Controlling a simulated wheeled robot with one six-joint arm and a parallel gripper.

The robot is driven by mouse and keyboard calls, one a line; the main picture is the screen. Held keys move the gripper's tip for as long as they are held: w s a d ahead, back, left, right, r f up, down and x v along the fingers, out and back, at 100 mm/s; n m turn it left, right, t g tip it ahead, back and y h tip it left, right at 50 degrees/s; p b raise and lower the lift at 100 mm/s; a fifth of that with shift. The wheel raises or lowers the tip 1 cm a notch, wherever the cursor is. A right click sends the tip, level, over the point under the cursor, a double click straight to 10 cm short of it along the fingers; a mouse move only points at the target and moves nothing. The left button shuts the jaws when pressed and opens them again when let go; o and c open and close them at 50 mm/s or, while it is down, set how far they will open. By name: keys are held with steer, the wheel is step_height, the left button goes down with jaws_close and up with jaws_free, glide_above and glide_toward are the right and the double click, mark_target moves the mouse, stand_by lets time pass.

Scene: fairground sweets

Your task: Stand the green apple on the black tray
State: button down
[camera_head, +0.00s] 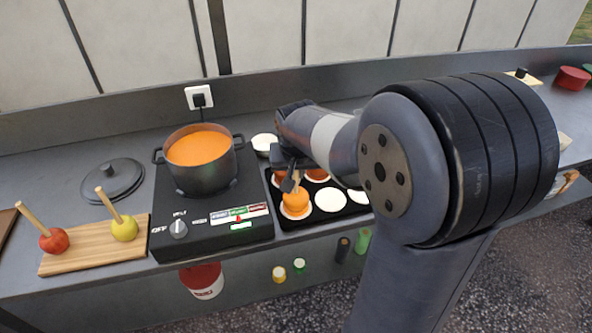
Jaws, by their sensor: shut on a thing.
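The black tray (283,221) lies right of the hot plate and carries white paper rounds. My gripper (291,183) is low over the tray's front left part, shut on the stick of an orange-coated apple (295,201). That apple is upright at a white round; I cannot tell whether it touches it. Its coating hides the colour of its skin. Other orange-coated apples (318,175) show behind it, partly hidden by my gripper. A yellow-green apple (124,229) with a stick stands on the wooden board (75,263) at the left.
A red apple (54,240) shares the board. A pot of orange caramel (198,150) stands on the black hot plate (170,215), with a pot lid (112,180) to its left. A white bowl (264,143) is behind the tray. A white round (331,200) at the tray's front is empty.

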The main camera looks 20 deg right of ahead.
steer(key=shift+f, duration=0.1)
steer(key=shift+f, duration=0.15)
steer(key=c, duration=1.5)
jaws_free()
steer(key=shift+o, duration=0.2)
steer(key=shift+s+r, duration=0.1)
steer(key=shift+r, duration=0.55)
steer(key=v, duration=1.1)
steer(key=shift+r, duration=0.15)
steer(key=shift+a, duration=0.1)
